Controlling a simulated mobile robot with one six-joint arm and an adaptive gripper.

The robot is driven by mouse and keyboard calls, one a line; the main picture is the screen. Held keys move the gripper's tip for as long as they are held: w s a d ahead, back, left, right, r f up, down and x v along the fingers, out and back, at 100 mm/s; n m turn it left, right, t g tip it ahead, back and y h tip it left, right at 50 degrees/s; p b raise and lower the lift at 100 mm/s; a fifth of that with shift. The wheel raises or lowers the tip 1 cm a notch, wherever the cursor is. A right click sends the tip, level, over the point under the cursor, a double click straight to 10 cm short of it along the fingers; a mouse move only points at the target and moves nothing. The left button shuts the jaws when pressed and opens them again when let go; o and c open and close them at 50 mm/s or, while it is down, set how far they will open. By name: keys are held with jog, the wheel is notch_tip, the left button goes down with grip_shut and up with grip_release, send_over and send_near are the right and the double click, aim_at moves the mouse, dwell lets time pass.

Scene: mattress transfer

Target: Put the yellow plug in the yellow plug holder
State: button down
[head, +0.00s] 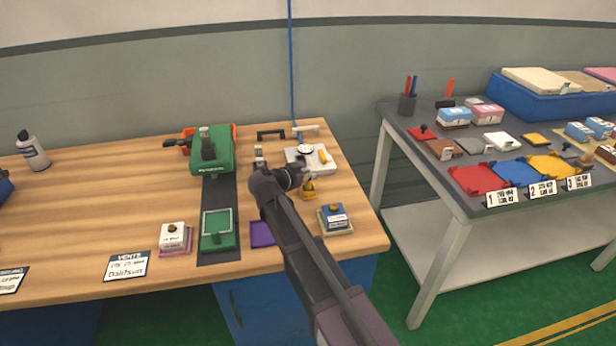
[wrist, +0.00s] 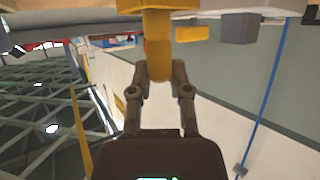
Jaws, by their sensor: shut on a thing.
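My gripper (wrist: 160,82) is shut on the yellow plug (wrist: 158,62), whose narrow orange-yellow end sits between the fingertips in the wrist view. A wider yellow body (wrist: 157,25) continues beyond it to the top edge; I cannot tell whether it is all plug or partly a holder. In the head view my gripper (head: 304,178) is over the right part of the wooden bench, with a yellow piece (head: 309,192) just below it. A white plate (head: 297,164) behind it carries another small yellow piece (head: 324,156). I cannot tell which yellow part is the holder.
The wooden bench (head: 100,215) holds a green device (head: 212,152), a purple pad (head: 262,233) and a blue-topped block (head: 335,219) near my arm. A blue cable (head: 292,70) hangs behind. A grey table (head: 450,180) with coloured trays stands right, across a gap.

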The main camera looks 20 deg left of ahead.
jog(key=shift+f, duration=0.2)
jog(key=c, duration=0.6)
grip_release()
jog(key=shift+r, duration=0.15)
jog(key=shift+r, duration=0.15)
jog(key=p+v, duration=0.4)
jog(key=v, duration=0.8)
jog(key=shift+d+p, duration=0.1)
jog(key=shift+p, duration=0.2)
